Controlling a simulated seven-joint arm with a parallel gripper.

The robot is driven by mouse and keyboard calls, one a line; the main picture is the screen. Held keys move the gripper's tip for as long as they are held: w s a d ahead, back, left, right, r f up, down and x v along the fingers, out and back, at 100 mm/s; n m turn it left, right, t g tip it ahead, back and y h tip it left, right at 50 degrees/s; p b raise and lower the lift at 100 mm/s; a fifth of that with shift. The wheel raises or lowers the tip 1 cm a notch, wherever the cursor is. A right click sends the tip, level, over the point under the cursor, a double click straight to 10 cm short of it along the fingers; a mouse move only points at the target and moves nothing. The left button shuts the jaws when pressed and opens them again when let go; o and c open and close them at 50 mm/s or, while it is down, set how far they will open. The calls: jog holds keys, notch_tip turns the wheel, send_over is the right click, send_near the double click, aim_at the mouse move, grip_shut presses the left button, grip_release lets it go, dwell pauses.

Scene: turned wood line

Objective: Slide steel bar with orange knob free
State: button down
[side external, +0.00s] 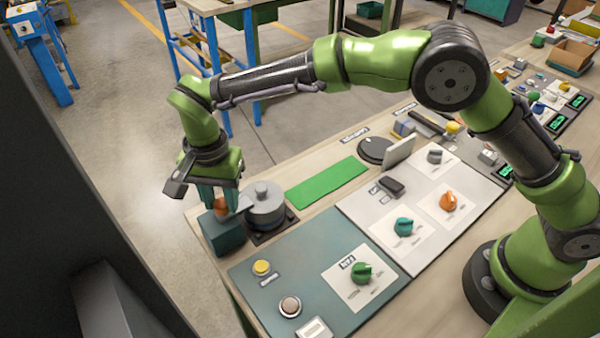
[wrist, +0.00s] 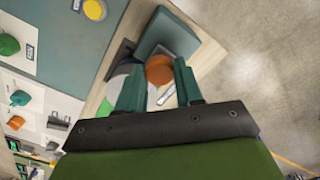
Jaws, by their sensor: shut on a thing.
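The orange knob (side external: 221,207) sits between the fingers of my gripper (side external: 217,195) at the left end of the bench. In the wrist view the knob (wrist: 160,70) also shows between the two teal fingertips of my gripper (wrist: 159,80). My gripper is shut on the knob. The steel bar (side external: 241,204) shows as a short light strip beside the knob; the rest of it is hidden by the fingers and the parts around it. A dark teal block (side external: 223,234) stands just below the knob. A grey round steel housing (side external: 265,204) stands right next to it on a dark base.
A teal panel (side external: 310,258) with a yellow button (side external: 262,267) and a green knob (side external: 362,272) lies in front. A green mat (side external: 328,182) lies behind the housing. The bench edge is close on the left, with open floor beyond.

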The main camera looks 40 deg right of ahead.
jog(key=shift+a, duration=1.55)
jog(key=c, duration=0.7)
grip_release()
jog(key=shift+c, duration=0.2)
notch_tip(320, 180, up, 12)
